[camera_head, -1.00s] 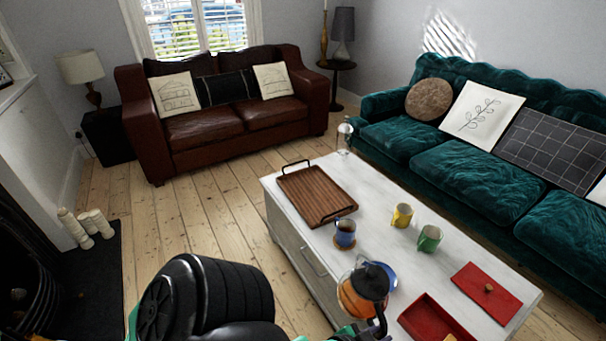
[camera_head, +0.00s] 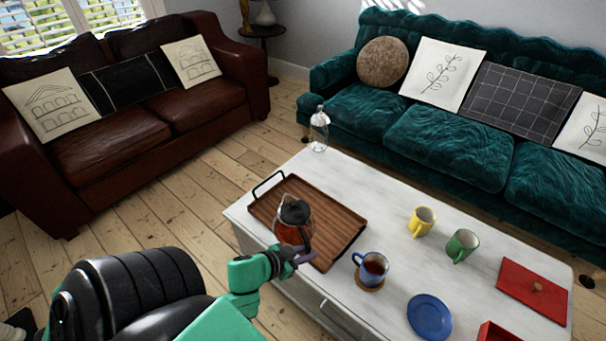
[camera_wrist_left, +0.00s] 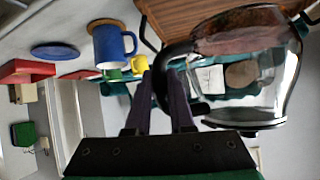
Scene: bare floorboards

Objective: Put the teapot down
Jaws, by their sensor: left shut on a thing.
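The teapot (camera_head: 291,221), glass with a black lid and handle and reddish-brown liquid, is upright at the near side of the wooden tray (camera_head: 338,222). I cannot tell whether its base touches the tray or hangs just above it. My left gripper (camera_head: 301,257) is shut on the handle, on the teapot's near side. In the left wrist view the teapot (camera_wrist_left: 245,55) appears upside down at the right, with its handle between the fingers (camera_wrist_left: 167,95). My right gripper is not in view.
The tray lies on a white table (camera_head: 400,284). A blue mug of tea (camera_head: 371,268) on a coaster stands right of the tray. Farther right are a yellow mug (camera_head: 421,222), a green mug (camera_head: 462,245), a blue saucer (camera_head: 429,316) and a red lid (camera_head: 533,291). A glass bottle (camera_head: 319,131) stands beyond.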

